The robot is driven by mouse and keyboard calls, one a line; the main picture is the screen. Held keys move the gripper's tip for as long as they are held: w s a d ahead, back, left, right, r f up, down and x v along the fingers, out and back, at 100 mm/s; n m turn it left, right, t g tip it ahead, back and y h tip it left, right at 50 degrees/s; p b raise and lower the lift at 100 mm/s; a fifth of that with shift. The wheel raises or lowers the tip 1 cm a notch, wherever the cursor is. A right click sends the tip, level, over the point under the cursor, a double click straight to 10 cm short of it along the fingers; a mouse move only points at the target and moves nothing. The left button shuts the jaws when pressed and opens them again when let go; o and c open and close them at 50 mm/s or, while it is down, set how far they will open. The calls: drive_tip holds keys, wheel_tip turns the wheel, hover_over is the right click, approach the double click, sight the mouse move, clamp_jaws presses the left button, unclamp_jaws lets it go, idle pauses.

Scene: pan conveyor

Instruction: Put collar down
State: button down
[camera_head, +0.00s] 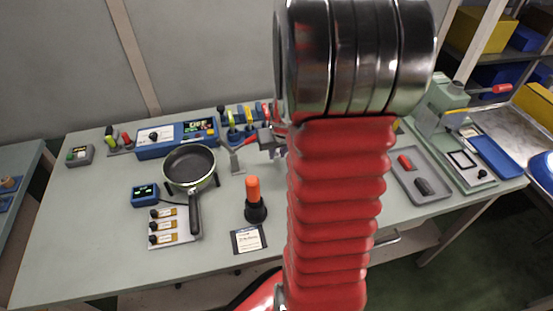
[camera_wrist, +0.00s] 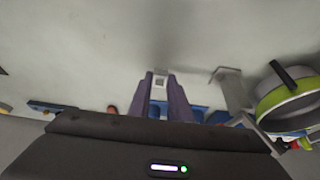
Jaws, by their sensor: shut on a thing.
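My gripper (camera_wrist: 161,92) is shut on a small light grey piece (camera_wrist: 158,88), which looks like the collar; only its end shows between the dark fingers in the wrist view. In the head view my gripper (camera_head: 270,140) is partly hidden behind my red arm, over the back middle of the workbench (camera_head: 100,230). I cannot make out the held piece there, nor tell whether it touches the bench.
A pan (camera_head: 190,165) with a green rim stands to the left, also in the wrist view (camera_wrist: 285,100). A grey metal bracket (camera_head: 236,163) is close to my gripper. An orange-handled tool (camera_head: 254,195) stands nearer. A tray (camera_head: 420,180) lies right.

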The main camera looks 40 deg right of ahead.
drive_tip(key=shift+f, duration=1.45)
drive_tip(key=c, duration=1.6)
unclamp_jaws()
drive_tip(key=shift+c, duration=0.2)
drive_tip(key=v, duration=1.2)
